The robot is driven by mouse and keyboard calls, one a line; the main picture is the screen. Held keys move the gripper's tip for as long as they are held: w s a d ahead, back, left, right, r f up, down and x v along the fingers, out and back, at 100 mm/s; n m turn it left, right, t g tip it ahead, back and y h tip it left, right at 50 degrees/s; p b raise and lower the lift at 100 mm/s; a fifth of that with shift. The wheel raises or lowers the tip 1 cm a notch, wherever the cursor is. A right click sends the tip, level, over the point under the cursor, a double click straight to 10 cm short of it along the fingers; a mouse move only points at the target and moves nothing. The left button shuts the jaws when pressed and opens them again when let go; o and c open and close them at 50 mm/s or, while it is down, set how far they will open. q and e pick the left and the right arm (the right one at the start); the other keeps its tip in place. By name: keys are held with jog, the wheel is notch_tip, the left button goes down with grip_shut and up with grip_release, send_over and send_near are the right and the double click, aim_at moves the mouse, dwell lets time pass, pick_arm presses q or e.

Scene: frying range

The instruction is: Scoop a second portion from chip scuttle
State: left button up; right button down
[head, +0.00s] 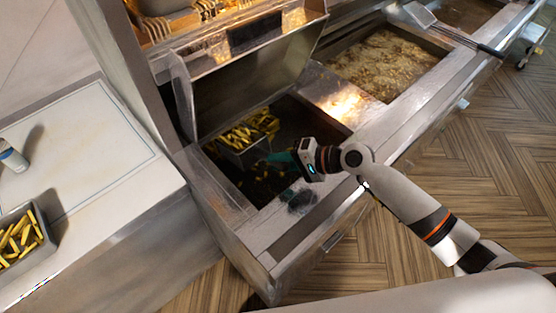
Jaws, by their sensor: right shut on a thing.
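The chip scuttle (225,188) is the dark, open metal bay in the range, with a few loose chips low inside it. A metal scoop (238,157) heaped with yellow chips (255,125) is in the bay, toward its back left. My right gripper (294,163) is over the bay's right part, shut on the scoop's teal handle (278,158). The gripper partly hides the handle. Whether the scoop touches the bay's floor is hard to tell. My left gripper is out of view.
A grey tray of chips (51,240) and a white bottle (12,158) stand on the pale counter (95,150) at left. A raised metal panel (250,75) stands behind the bay. A pan of frothy oil (385,65) lies right of it. A long-handled tool (420,15) rests beyond.

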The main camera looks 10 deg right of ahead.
jog(key=shift+s+d+r+b, duration=0.15)
jog(key=shift+s+b, duration=0.05)
jog(key=shift+b, duration=0.25)
jog(key=shift+s+d+r+t+y+b, duration=0.35)
jog(key=shift+s+r+t+y+b, duration=0.05)
jog(key=shift+s+r+b, duration=0.2)
jog(key=shift+s+d+r+n+t+y+b, duration=0.3)
jog(key=shift+s+r+b, duration=0.3)
jog(key=shift+b, duration=0.25)
jog(key=shift+s+d+r+n+t+y+b, duration=0.15)
jog(key=shift+s+d+r+t+y+b, duration=0.2)
jog(key=shift+r+b, duration=0.45)
jog(key=shift+s+d+r+n+t+y+b, duration=0.15)
jog(key=shift+s+d+r+n+y+b, duration=0.2)
jog(key=shift+s+r+b, duration=0.45)
jog(key=shift+w+d+f, duration=0.1)
jog(key=shift+w+f, duration=0.1)
